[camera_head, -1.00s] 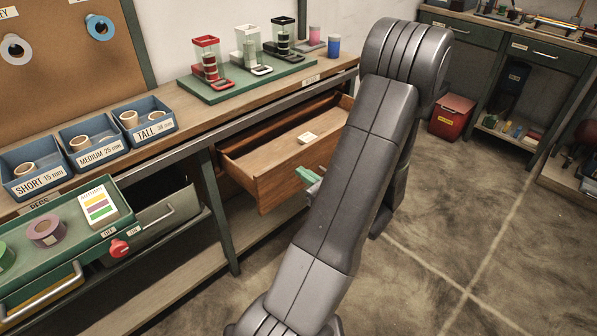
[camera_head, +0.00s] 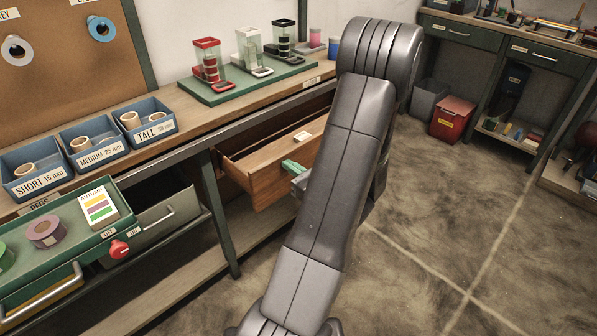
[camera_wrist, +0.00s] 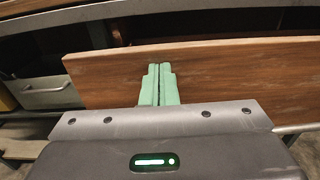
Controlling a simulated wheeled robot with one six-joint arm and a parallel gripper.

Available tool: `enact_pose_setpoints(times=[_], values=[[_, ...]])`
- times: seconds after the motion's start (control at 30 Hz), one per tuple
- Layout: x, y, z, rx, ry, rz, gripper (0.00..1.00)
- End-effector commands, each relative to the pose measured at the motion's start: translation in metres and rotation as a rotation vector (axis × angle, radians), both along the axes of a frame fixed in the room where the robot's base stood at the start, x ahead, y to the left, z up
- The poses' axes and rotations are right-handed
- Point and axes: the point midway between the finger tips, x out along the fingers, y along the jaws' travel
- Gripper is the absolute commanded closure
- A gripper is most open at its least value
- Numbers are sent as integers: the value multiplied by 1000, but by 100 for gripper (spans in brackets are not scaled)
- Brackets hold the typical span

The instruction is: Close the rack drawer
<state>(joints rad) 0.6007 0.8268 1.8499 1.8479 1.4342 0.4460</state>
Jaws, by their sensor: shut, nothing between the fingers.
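The wooden drawer (camera_head: 262,180) stands pulled out under the workbench, with a small pale item (camera_head: 303,135) inside. In the wrist view its brown front panel (camera_wrist: 225,80) spans the picture. My gripper (camera_head: 288,164) has green fingers, shut together and empty. They also show in the wrist view (camera_wrist: 159,72), pointing at the drawer front, with the tips a little below its top edge. They are at or very near the panel; contact is hard to tell. My arm hides the right part of the drawer in the head view.
A green tray (camera_head: 60,262) is at lower left. A red bin (camera_head: 453,119) stands at the back. The floor at right is clear.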

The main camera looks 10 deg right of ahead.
Motion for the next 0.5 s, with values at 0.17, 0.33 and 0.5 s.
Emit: enact_pose_setpoints(times=[0.17, 0.33, 0.5], values=[[32, 27, 0, -1, -2, 8, 100], [67, 54, -1, 0, -3, 7, 100], [99, 79, -1, 0, -2, 5, 100]])
